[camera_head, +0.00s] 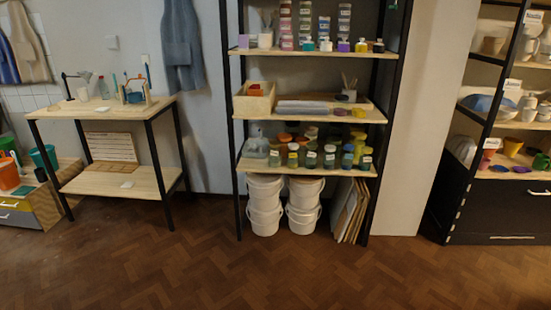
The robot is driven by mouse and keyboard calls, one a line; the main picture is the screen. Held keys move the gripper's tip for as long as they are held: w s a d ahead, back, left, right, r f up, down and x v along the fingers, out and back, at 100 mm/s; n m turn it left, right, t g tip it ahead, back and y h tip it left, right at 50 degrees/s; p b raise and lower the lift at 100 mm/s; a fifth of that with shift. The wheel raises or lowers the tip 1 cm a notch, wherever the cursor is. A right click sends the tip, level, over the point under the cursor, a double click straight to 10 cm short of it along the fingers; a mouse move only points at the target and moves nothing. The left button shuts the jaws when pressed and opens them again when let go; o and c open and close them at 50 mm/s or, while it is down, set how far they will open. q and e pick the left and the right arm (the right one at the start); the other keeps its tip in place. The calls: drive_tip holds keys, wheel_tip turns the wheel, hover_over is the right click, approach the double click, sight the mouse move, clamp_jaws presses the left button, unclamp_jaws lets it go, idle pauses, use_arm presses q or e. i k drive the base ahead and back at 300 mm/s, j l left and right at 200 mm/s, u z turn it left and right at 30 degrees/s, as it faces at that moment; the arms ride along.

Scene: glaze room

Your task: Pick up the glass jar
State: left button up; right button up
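Several small jars with labels stand in a row on the lower wooden shelf of the middle rack; one dark green jar (329,157) is near the middle of the row. They look like glass with coloured contents, but they are too small to be sure. I cannot tell which one is the glass jar. A pale see-through vessel (104,88) stands on the wooden table at the left; its exact shape is unclear. Neither of my grippers shows in the head view.
White buckets (265,203) and leaning boards (350,210) stand under the middle rack. The wooden table (100,108) is at the left, with bright pots beside it. A dark rack with pottery (492,210) is at the right. The parquet floor (220,265) in front is clear.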

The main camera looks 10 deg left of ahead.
sight(274, 154)
drive_tip(key=i+l, duration=0.15)
drive_tip(key=i, duration=0.35)
drive_tip(key=i+l+u, duration=0.1)
drive_tip(key=i, duration=0.4)
drive_tip(key=i+l, duration=0.25)
drive_tip(key=i, duration=0.25)
drive_tip(key=i+l+u, duration=0.1)
drive_tip(key=i, duration=0.4)
drive_tip(key=i+l, duration=0.3)
drive_tip(key=i, duration=0.15)
drive_tip(key=i+l+u, duration=0.1)
drive_tip(key=i, duration=0.4)
drive_tip(key=i+l, duration=0.35)
drive_tip(key=i+u, duration=0.05)
drive_tip(key=i, duration=0.05)
